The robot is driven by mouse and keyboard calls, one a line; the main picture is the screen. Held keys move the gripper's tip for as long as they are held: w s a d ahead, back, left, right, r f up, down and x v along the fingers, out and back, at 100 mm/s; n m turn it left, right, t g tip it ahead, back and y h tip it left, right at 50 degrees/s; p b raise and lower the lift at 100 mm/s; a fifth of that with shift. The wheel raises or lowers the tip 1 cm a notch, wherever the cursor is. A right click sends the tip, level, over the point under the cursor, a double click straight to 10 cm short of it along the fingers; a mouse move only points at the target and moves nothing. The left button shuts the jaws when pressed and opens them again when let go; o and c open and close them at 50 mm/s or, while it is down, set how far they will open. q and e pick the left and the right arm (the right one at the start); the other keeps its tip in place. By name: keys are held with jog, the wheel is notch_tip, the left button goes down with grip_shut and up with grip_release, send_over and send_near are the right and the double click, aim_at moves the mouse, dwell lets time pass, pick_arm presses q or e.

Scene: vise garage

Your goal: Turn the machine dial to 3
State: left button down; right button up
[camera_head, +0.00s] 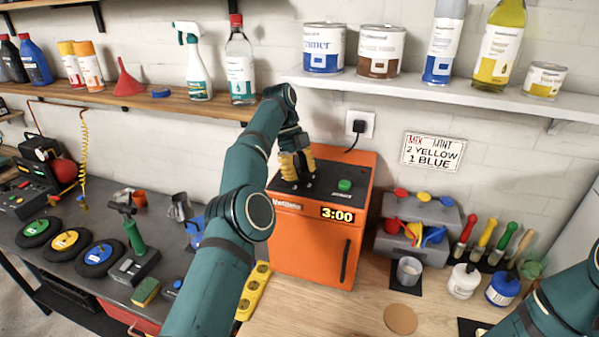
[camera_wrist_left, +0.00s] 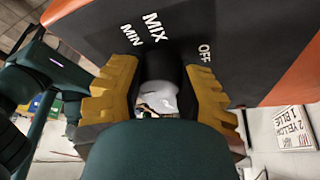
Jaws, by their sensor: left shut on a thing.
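The orange machine (camera_head: 310,248) stands on the wooden bench with a dark sloping top panel and a display (camera_head: 337,215) reading 3:00. My left gripper (camera_head: 296,176) reaches down onto the left part of that panel and hides the dial there in the head view. In the left wrist view the gripper (camera_wrist_left: 162,95) is shut with its yellow fingers on either side of the dark round dial (camera_wrist_left: 160,66). The labels MIN, MIX and OFF show around it. The dial's pointer is hidden, so its setting cannot be read. My right gripper is out of view.
A green button (camera_head: 344,185) sits on the panel right of my gripper. A grey box (camera_head: 420,216) with coloured lids stands right of the machine, near a metal cup (camera_head: 409,270). A shelf (camera_head: 450,92) with cans and bottles hangs above.

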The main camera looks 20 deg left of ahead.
pick_arm(q)
jog(key=shift+s+d+f, duration=0.1)
jog(key=shift+f, duration=0.15)
jog(key=c, duration=0.8)
grip_release()
jog(key=shift+c, duration=0.2)
jog(key=shift+o, duration=1.4)
jog(key=shift+r, duration=0.15)
jog(key=shift+a+r+n, duration=0.1)
jog(key=shift+a+n, duration=0.1)
jog(key=shift+n, duration=0.1)
jog(key=shift+n, duration=0.4)
